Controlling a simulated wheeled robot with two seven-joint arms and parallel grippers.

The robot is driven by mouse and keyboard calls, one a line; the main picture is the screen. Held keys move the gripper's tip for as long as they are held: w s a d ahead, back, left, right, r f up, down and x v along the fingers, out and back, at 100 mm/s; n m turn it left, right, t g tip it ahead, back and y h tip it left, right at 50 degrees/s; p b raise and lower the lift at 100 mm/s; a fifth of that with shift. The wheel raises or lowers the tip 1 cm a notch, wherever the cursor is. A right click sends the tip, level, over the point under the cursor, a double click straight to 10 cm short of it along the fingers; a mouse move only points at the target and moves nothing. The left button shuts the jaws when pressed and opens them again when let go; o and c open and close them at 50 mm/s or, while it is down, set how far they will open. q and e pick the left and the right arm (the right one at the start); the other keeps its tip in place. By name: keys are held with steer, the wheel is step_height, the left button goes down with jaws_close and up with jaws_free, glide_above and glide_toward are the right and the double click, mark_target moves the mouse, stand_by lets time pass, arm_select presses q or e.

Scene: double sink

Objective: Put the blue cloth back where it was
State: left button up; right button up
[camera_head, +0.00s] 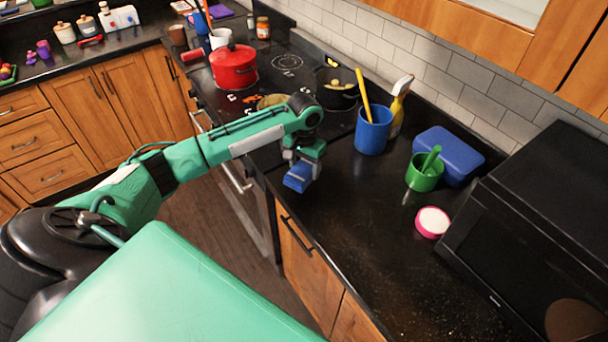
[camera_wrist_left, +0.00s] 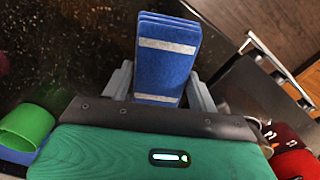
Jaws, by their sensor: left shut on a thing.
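The blue cloth (camera_head: 298,177) is folded and has pale stripes. My left gripper (camera_head: 300,165) is shut on it and holds it over the front edge of the black counter, beside the stove. In the left wrist view the cloth (camera_wrist_left: 168,55) sits between the two fingers of the gripper (camera_wrist_left: 160,90) and extends beyond them. I cannot tell from these views whether the cloth touches the counter. My right gripper is in neither view.
A blue cup (camera_head: 373,131), a yellow spray bottle (camera_head: 398,108), a green cup (camera_head: 424,172), a blue box (camera_head: 449,155) and a pink-rimmed dish (camera_head: 432,222) stand on the counter. A black appliance (camera_head: 530,230) is at right. The counter's front middle (camera_head: 350,230) is clear. A red pot (camera_head: 233,68) is on the stove.

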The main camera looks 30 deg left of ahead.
mark_target(304, 177)
arm_select(q)
steer(key=shift+f, duration=0.75)
step_height(304, 177, down, 3)
steer(key=shift+f+p, duration=0.2)
steer(key=shift+p, duration=0.35)
steer(key=shift+f, duration=0.35)
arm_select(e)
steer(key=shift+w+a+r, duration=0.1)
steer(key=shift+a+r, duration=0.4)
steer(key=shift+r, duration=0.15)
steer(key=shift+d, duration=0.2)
arm_select(q)
steer(key=o, duration=1.1)
steer(key=shift+f, duration=0.1)
steer(key=shift+c, duration=0.2)
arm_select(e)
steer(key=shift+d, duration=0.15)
arm_select(q)
step_height(304, 177, up, 12)
steer(key=b, duration=0.2)
steer(key=shift+b, duration=0.4)
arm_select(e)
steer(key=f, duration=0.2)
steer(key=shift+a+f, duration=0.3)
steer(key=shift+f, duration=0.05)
